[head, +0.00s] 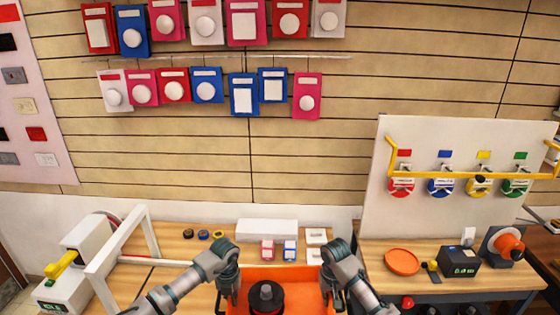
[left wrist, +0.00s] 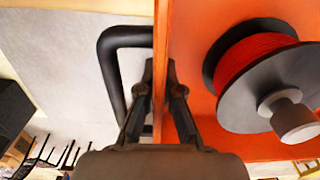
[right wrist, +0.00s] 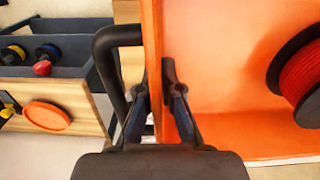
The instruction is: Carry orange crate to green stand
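The orange crate (head: 303,283) is at the bottom centre of the head view, between my two arms. A black-flanged spool with red winding (head: 266,297) is inside it. My left gripper (left wrist: 158,88) has a finger on each side of one crate wall (left wrist: 205,30), beside a black handle (left wrist: 108,70). My right gripper (right wrist: 154,85) likewise straddles the opposite wall (right wrist: 200,40), beside another black handle (right wrist: 106,65). Both grippers look shut on the walls. The crate's near side is cut off in the head view. I cannot make out a green stand in any view.
A wooden bench (head: 160,283) lies ahead, with a white frame (head: 118,245) at left and small boxes (head: 267,250) behind the crate. A right-hand bench holds an orange dish (head: 402,262) and a dark device (head: 458,261). A slatted wall closes the back.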

